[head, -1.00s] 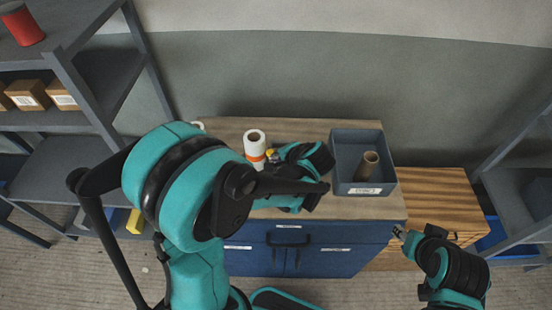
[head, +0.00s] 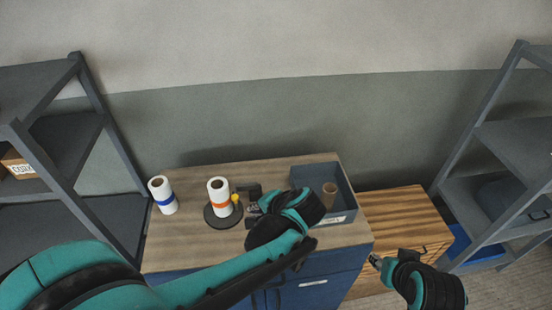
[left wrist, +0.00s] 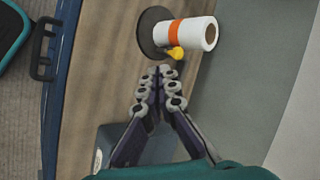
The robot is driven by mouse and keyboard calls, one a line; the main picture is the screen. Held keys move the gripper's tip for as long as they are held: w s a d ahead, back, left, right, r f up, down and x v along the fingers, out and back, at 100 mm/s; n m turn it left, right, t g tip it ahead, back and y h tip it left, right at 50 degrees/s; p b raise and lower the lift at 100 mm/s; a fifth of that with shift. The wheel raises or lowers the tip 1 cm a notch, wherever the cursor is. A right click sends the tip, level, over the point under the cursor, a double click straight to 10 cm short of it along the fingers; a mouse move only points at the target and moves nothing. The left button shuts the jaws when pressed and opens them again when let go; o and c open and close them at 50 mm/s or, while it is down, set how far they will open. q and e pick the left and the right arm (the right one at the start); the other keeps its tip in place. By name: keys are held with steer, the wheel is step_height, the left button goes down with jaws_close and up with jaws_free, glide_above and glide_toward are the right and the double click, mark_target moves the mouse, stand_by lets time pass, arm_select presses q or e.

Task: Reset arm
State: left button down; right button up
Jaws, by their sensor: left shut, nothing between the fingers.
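My left arm comes in from the lower left in the head view. Its gripper (head: 254,203) is over the cabinet top, between the orange-banded roll and the grey bin. In the left wrist view its fingers (left wrist: 163,72) are together and empty, pointing toward the orange-banded white roll (left wrist: 197,34), apparently apart from it. That roll (head: 218,198) stands on a dark round base (head: 222,219) with a yellow piece (head: 235,198) beside it. My right gripper (head: 376,262) is small at the lower right, near the wooden cabinet; its finger gap is unclear.
A blue-banded white roll (head: 162,194) stands at the left of the wood-topped blue cabinet (head: 185,237). A grey bin (head: 345,206) at the right holds a brown tube (head: 329,191). A lower wooden cabinet (head: 390,210) adjoins it. Grey shelves (head: 65,150) stand left and right (head: 490,150).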

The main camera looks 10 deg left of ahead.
arm_select(q)
steer(key=shift+s, duration=0.1)
steer(key=s+f+n+t+h+b, duration=0.2)
steer(key=s+f+n+h+b, duration=0.4)
steer(key=s+b, duration=0.3)
steer(key=shift+a+f+h+b, duration=0.25)
steer(key=shift+f+h+b, duration=0.35)
steer(key=shift+b, duration=0.15)
steer(key=shift+s, duration=0.1)
